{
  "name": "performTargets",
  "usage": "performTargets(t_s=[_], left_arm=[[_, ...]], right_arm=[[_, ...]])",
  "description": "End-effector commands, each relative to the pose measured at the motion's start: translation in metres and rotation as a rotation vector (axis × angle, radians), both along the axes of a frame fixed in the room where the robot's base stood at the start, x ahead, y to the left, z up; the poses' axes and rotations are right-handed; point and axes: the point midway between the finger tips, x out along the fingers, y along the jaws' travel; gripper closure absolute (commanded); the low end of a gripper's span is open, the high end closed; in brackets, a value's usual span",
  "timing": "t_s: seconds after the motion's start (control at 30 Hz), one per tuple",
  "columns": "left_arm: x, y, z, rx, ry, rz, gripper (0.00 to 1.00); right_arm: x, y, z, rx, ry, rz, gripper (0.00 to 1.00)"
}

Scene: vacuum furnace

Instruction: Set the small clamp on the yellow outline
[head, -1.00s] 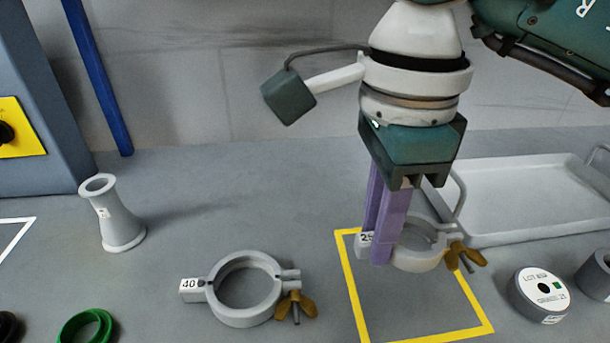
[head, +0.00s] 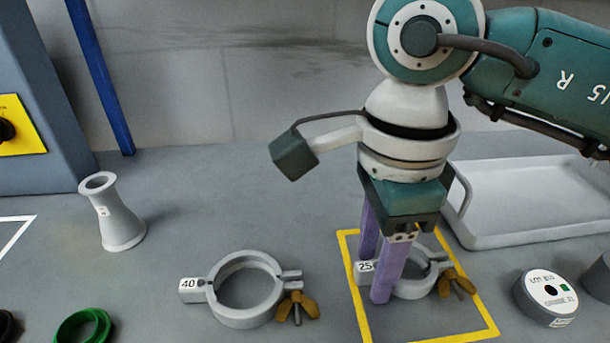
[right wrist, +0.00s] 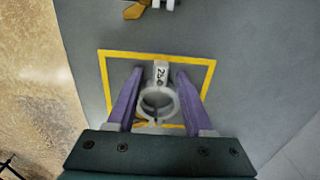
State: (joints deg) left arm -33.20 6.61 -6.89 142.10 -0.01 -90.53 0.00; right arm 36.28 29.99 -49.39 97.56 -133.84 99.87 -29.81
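The small grey clamp (head: 408,288), with a "25" label tab and a brass wing nut, appears to lie flat on the table inside the yellow outline (head: 430,338). Its wing nut reaches the outline's right side in the head view. My right gripper (head: 376,275) points down with its purple fingers on either side of the clamp. In the right wrist view the fingers are spread, with gaps to the tab of the clamp (right wrist: 161,74) between them. Part of the ring is hidden behind a finger in the head view. My left gripper is out of view.
A larger clamp (head: 222,315) labelled "40" lies left of the outline. A grey flared tube (head: 120,225) and a green ring (head: 65,330) are further left. A white tray (head: 490,238) stands behind right, and a labelled round block (head: 545,300) sits at the right.

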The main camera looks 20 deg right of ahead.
Motion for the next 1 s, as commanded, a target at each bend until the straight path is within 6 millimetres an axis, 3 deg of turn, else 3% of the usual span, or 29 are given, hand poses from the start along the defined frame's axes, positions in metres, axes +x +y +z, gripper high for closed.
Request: performTargets(t_s=[0.3,0.7,0.83,1.0], left_arm=[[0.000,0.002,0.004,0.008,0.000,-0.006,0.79],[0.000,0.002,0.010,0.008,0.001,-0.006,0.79],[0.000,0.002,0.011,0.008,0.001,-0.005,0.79],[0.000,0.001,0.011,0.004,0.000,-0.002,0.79]], right_arm=[[0.001,0.000,0.009,0.001,-0.002,0.000,0.49],[0.002,0.000,0.093,0.001,-0.006,0.001,0.49],[0.001,0.000,0.112,0.000,-0.003,0.001,0.49],[0.000,0.000,0.123,0.000,-0.001,-0.001,0.49]])
